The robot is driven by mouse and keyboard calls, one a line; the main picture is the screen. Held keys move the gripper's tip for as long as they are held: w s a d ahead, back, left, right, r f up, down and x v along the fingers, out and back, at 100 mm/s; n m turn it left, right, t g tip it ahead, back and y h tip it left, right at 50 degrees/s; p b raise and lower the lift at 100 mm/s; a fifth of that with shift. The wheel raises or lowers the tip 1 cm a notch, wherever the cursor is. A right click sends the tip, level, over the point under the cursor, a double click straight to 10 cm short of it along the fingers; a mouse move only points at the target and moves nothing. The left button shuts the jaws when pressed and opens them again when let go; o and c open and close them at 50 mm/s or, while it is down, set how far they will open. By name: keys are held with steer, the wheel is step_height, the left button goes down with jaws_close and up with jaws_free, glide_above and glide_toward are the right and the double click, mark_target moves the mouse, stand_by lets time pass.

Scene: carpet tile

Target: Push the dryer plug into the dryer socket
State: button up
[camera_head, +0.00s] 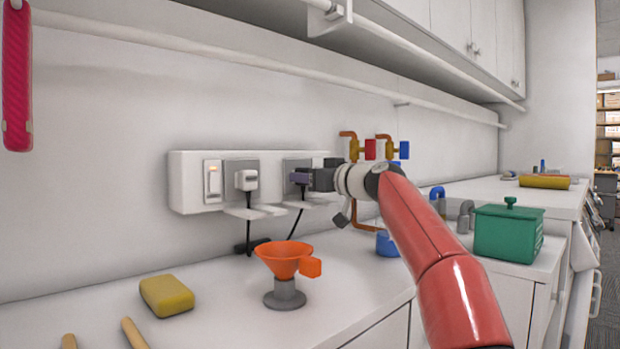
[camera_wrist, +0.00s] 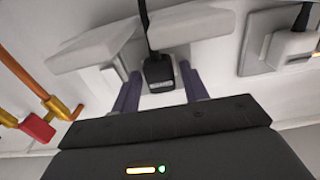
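A black plug (camera_wrist: 158,71) with a black cord is at the right-hand socket (camera_head: 291,165) of the white wall box (camera_head: 187,183). My gripper (camera_head: 301,178) reaches it from the right. In the wrist view, the two purple fingers of my gripper (camera_wrist: 160,80) stand on either side of the plug, with a narrow gap visible on each side. In the head view the fingers hide the plug, and I cannot tell how deep it sits. A white plug (camera_head: 246,180) sits at the left socket; it also shows in the wrist view (camera_wrist: 291,46). No label tells which is the dryer's.
A switch (camera_head: 212,181) is at the box's left end. White flaps (camera_head: 254,212) jut out below the sockets. Pipes with coloured valves (camera_head: 369,150) are close to my wrist. An orange funnel (camera_head: 284,260), yellow sponge (camera_head: 166,295) and green box (camera_head: 508,234) stand on the counter.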

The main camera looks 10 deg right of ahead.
steer(key=shift+o, duration=1)
steer(key=b+v, duration=0.4)
steer(key=v, duration=0.3)
steer(key=shift+s+d, duration=0.25)
steer(key=shift+s, duration=0.05)
